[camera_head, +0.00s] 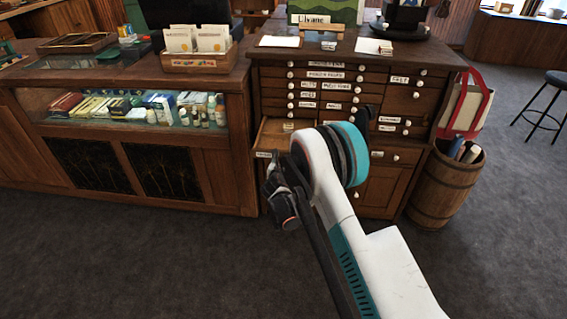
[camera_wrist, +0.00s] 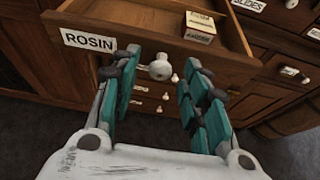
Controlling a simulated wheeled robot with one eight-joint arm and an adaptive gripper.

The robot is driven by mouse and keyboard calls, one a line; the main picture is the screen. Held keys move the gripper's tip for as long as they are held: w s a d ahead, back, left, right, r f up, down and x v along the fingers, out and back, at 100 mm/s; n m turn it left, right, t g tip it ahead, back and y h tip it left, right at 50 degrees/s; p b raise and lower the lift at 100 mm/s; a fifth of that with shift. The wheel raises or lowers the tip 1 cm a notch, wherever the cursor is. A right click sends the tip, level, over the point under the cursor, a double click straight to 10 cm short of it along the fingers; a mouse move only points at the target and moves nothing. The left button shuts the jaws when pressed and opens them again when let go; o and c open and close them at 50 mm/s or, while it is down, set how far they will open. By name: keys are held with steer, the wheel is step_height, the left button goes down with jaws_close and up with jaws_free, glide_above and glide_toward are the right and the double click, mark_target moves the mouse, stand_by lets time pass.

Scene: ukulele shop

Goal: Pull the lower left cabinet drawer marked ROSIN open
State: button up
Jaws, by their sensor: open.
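The ROSIN drawer (camera_wrist: 215,62) is pulled partly out of the cabinet, with its label (camera_wrist: 88,41) at the left of its front. A small box (camera_wrist: 200,27) lies inside it. Its pale round knob (camera_wrist: 160,69) sits between the two teal fingers of my gripper (camera_wrist: 160,90), which are open and spread to either side of it. I see no finger touching the knob. In the head view the open drawer (camera_head: 283,131) shows at the left of the cabinet, partly hidden by my arm; my gripper (camera_head: 280,205) is in front of it.
The wooden cabinet (camera_head: 425,105) has several other labelled drawers with white knobs. A glass-fronted counter (camera_head: 225,165) stands close on the left. A barrel (camera_head: 445,185) with rolls and a red-handled bag stands at the right. The grey floor in front is clear.

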steer(key=v, duration=1.1)
steer(key=shift+s, duration=0.25)
steer(key=shift+r, duration=0.2)
